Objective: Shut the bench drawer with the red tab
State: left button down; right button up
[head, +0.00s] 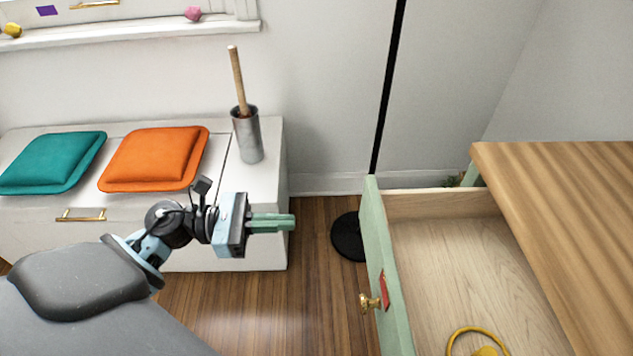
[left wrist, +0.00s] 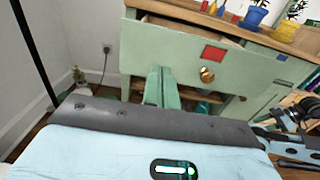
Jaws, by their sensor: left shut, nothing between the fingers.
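The green bench drawer (head: 377,258) stands pulled out at the right of the head view, its pale wooden inside showing. A red tab (head: 384,288) and a brass knob (head: 370,302) are on its front. In the left wrist view, the drawer front (left wrist: 180,55) also shows the red tab (left wrist: 214,54) and knob (left wrist: 207,74). My left gripper (head: 292,222) is shut and empty, apart from the drawer and left of its front, fingers pointing toward it. In the left wrist view its green fingertips (left wrist: 158,72) overlap the lower part of the drawer front. My right gripper is not clearly seen.
The wooden bench top (head: 560,185) is right of the drawer. A yellow ring-shaped item (head: 478,331) lies inside the drawer. A black lamp stand (head: 349,238) is on the floor behind. A white bench (head: 268,215) with cushions stands at left. Open floor lies between.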

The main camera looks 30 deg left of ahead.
aim_at(371, 219)
pick_arm(q)
jog(key=x, duration=1.2)
jog(key=shift+w+d+p, duration=0.1)
jog(key=shift+w+p, duration=0.05)
jog(key=shift+p, duration=0.15)
jog(key=shift+w+d, duration=0.25)
jog(key=shift+d, duration=0.15)
pick_arm(e)
jog(key=shift+w+a+r, duration=0.1)
jog(key=shift+w+r, duration=0.1)
jog(key=shift+r, duration=0.05)
jog(key=shift+s, duration=0.1)
pick_arm(q)
jog(key=shift+w+d, duration=0.3)
jog(key=shift+d, duration=0.2)
jog(key=x, duration=0.9)
jog(key=b+x, duration=0.2)
jog(key=x, duration=1)
jog(key=shift+w+d+f, duration=0.15)
jog(key=shift+w, duration=0.05)
jog(key=shift+w+d, duration=0.35)
jog(key=shift+d, duration=0.1)
jog(key=shift+r, duration=0.25)
pick_arm(e)
jog(key=shift+d+f, duration=1.05)
jog(key=shift+d, duration=0.05)
